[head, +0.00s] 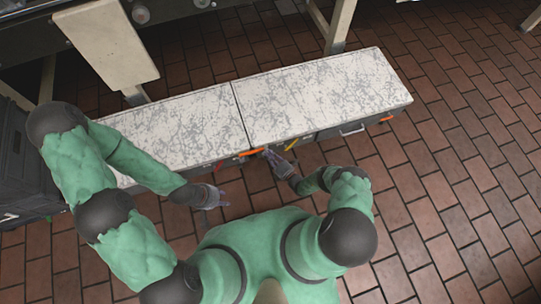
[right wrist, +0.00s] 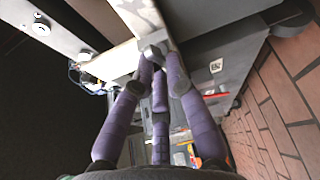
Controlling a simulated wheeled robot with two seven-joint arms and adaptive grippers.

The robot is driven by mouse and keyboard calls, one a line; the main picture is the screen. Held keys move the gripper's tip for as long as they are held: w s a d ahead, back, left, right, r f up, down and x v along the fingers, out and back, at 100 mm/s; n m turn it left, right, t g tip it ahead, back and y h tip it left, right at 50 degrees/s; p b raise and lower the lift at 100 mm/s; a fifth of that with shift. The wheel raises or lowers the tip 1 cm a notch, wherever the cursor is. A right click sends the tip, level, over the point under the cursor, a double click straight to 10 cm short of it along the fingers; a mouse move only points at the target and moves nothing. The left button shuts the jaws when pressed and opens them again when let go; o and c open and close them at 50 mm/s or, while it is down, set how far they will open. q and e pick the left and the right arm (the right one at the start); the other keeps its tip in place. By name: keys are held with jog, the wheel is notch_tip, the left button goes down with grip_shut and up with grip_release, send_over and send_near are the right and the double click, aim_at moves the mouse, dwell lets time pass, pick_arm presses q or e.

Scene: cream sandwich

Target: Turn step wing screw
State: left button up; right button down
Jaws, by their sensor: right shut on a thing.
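The step (head: 315,95) is a long low bench with a worn white and grey top in two sections. My right gripper (head: 268,154) is at its near side, just right of the seam between the sections. In the right wrist view, the purple fingers (right wrist: 157,70) close together on a small grey piece, which looks like the wing screw (right wrist: 152,50). The fingers hide part of it, and its turn angle cannot be read. My left gripper (head: 222,197) hangs over the floor in front of the step, apart from it; its finger opening is too small to judge.
An orange handle (head: 251,153) and a yellow piece (head: 292,144) are on the step's near side close to my right gripper. A dark crate (head: 18,160) stands at the left. The brick floor (head: 440,200) is clear at the right.

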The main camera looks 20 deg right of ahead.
jog(key=shift+a+n+g+h+p, duration=0.45)
jog(key=shift+n+h, duration=0.8)
jog(key=shift+n, duration=1)
jog(key=shift+a+n+g+h+p, duration=0.1)
jog(key=shift+n+g+h+p, duration=0.35)
jog(key=shift+n+h, duration=1.3)
jog(key=shift+a+n+g+h+p, duration=0.25)
jog(key=shift+n+h+p, duration=0.45)
jog(key=shift+n, duration=2.1)
jog(key=shift+r, duration=0.1)
jog(key=c, duration=1.2)
grip_release()
jog(key=shift+c, duration=0.2)
jog(key=v, duration=1.2)
